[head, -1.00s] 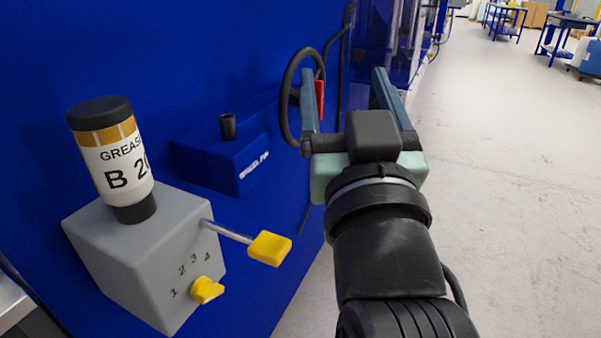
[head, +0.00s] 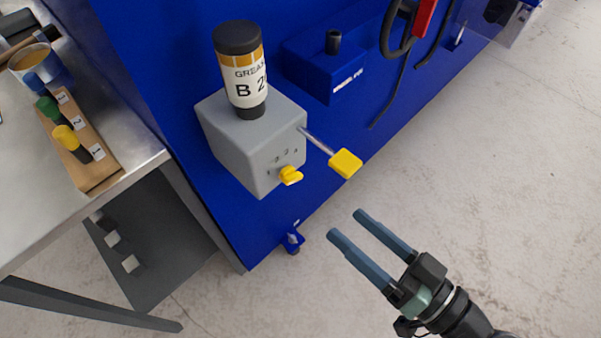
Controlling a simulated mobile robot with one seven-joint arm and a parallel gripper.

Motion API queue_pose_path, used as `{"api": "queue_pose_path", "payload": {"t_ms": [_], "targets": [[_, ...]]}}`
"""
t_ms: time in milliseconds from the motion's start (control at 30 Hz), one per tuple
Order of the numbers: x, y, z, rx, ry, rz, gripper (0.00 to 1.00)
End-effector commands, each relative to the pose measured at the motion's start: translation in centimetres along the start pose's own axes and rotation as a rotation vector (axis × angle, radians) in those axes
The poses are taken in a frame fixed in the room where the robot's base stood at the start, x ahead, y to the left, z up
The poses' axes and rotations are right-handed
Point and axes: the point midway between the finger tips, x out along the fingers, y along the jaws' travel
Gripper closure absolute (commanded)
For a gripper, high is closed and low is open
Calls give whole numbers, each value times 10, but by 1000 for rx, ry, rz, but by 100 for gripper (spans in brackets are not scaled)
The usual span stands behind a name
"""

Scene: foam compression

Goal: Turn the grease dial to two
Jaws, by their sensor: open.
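The yellow grease dial (head: 290,175) sits low on the front face of a grey box (head: 250,150) fixed to the blue machine. Small numbers are printed in an arc above and left of the dial; its exact setting is too small to tell. A grease bottle (head: 241,75) labelled "GREASE B" stands upside down on the box. A lever with a yellow paddle (head: 346,163) sticks out from the box's right side. My gripper (head: 346,224) is open and empty, below and right of the dial, apart from it, its fingers pointing up and left.
The blue machine (head: 150,60) stands behind the box. The floor at right (head: 500,170) is clear.

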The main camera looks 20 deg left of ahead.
Motion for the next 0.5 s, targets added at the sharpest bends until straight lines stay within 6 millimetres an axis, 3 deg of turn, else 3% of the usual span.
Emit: {"api": "queue_pose_path", "payload": {"t_ms": [300, 500], "targets": [[66, -1, 1, 0, -4, -3, 22], [100, 0, 0, -1, -4, -2, 22]]}}
